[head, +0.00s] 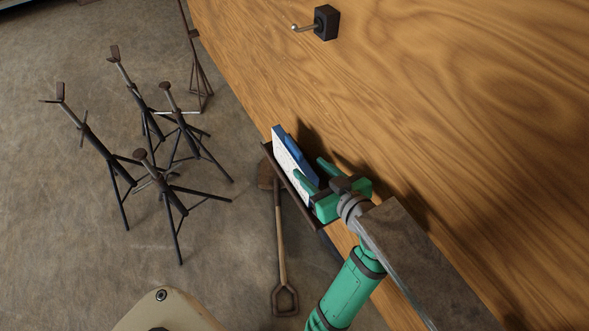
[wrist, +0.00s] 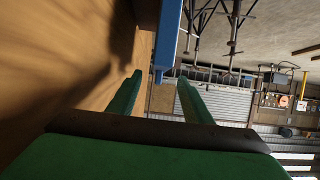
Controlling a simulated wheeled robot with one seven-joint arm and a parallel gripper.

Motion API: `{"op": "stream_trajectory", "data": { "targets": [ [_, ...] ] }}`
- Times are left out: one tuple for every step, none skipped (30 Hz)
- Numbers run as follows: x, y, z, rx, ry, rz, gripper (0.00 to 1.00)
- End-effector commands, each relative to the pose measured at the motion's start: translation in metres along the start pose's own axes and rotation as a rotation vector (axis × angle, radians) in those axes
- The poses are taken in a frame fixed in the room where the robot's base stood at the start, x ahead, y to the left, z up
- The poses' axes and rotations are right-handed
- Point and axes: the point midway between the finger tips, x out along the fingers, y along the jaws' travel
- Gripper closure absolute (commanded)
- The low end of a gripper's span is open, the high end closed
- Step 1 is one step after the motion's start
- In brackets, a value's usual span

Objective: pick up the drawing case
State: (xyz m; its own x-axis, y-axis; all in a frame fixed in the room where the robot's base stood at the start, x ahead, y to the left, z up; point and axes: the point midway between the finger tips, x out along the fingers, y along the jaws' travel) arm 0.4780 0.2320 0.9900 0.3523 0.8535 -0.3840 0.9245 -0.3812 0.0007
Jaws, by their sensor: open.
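A thin, flat blue piece (head: 301,152) with a white speckled face (head: 289,164) stands on edge on a narrow dark ledge against the wooden wall. I take it for the drawing case; whether blue and white are one thing I cannot tell. My green gripper (head: 310,169) is open at its near end, with one finger on the white side and the other on the wall side. In the wrist view the blue edge (wrist: 168,42) lies ahead, roughly between the open fingertips (wrist: 159,77). I see no grip on it.
The dark ledge (head: 268,151) runs along the wooden wall (head: 430,110). A shovel (head: 280,235) is below the ledge. Several metal stands (head: 170,190) are on the floor at left.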

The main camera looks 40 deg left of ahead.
Motion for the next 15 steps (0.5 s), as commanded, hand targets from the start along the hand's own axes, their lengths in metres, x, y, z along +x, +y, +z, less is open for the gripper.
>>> {"op": "stream_trajectory", "data": {
  "targets": [
    [0.011, -0.001, -0.005, -0.002, 0.001, -0.005, 0.55],
    [0.016, -0.002, -0.007, -0.002, 0.001, -0.005, 0.55],
    [0.023, -0.001, -0.010, -0.003, 0.001, -0.004, 0.55],
    [0.028, -0.001, -0.012, -0.003, 0.001, -0.004, 0.55],
    [0.033, -0.001, -0.014, -0.002, 0.002, -0.004, 0.55],
    [0.040, -0.001, -0.017, -0.002, 0.001, -0.004, 0.55],
    [0.045, -0.001, -0.019, -0.002, 0.001, -0.004, 0.55],
    [0.050, -0.001, -0.021, -0.001, 0.002, -0.003, 0.55],
    [0.056, -0.001, -0.024, -0.001, 0.002, -0.003, 0.55],
    [0.061, -0.001, -0.026, -0.001, 0.001, -0.003, 0.55],
    [0.065, -0.001, -0.027, -0.001, 0.001, -0.002, 0.55],
    [0.069, 0.000, -0.029, -0.001, 0.001, -0.001, 0.55],
    [0.072, 0.000, -0.031, -0.001, 0.002, -0.001, 0.55],
    [0.075, 0.000, -0.032, 0.000, 0.002, -0.001, 0.55],
    [0.078, 0.000, -0.033, 0.000, 0.002, 0.000, 0.55]
  ]
}}
